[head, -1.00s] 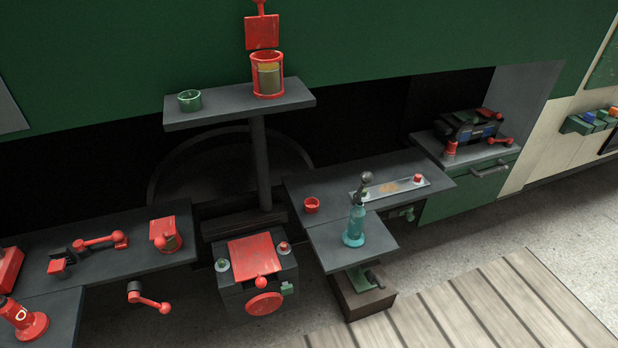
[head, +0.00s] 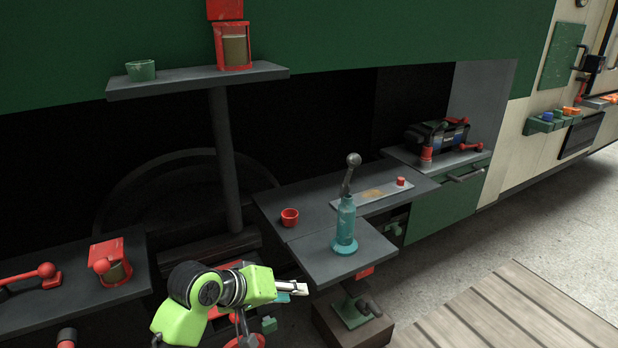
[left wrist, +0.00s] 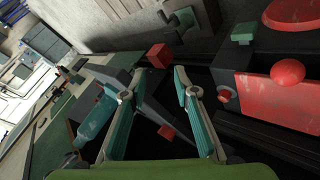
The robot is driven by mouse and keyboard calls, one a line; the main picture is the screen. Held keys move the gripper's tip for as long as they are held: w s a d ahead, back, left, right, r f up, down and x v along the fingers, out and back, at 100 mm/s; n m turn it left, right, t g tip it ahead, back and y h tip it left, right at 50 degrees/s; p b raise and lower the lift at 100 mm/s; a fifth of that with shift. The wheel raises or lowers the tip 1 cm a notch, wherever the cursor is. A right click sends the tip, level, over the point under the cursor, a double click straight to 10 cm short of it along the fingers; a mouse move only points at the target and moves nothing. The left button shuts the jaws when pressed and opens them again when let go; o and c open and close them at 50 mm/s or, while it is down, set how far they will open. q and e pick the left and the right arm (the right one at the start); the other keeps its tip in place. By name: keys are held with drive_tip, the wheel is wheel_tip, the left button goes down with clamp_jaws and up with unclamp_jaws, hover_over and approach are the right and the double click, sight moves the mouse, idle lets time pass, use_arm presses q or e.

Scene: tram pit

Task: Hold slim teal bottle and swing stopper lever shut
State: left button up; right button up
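The slim teal bottle (head: 345,230) stands upright on a small dark shelf (head: 328,268). Its stopper lever (head: 348,182) sticks up above the neck, leaning slightly right, with a grey ball knob (head: 353,160) on top. My left gripper (head: 297,288) is left of and lower than the bottle, apart from it, near the shelf's front left edge. In the left wrist view the gripper (left wrist: 158,75) has its fingers spread with nothing held between them. The bottle (left wrist: 95,118) shows there beyond the left finger, partly hidden by it. My right gripper is not in view.
A red cup (head: 290,217) and a metal plate with a red knob (head: 372,192) sit on the shelf behind. A dark box (head: 352,325) with a green fitting stands below. The bottle's shelf is otherwise clear.

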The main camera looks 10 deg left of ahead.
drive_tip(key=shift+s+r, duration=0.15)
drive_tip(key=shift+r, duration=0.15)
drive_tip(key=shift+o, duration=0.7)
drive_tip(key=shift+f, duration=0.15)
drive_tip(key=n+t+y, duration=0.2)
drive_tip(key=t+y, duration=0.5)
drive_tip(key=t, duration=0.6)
approach(349, 233)
use_arm(q)
drive_tip(key=w+d+r+n+h, duration=0.1)
drive_tip(key=w+r+h, duration=0.1)
drive_tip(key=r, duration=1.3)
drive_tip(key=w+d+r+n+t+h, duration=0.1)
drive_tip(key=w+r, duration=0.4)
drive_tip(key=r, duration=0.9)
drive_tip(key=shift+w+d+r+h, duration=0.15)
drive_tip(key=shift+d+r+h, duration=0.25)
drive_tip(key=shift+d+h, duration=0.4)
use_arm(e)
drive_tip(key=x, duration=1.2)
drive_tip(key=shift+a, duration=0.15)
use_arm(q)
drive_tip(key=shift+a, duration=0.1)
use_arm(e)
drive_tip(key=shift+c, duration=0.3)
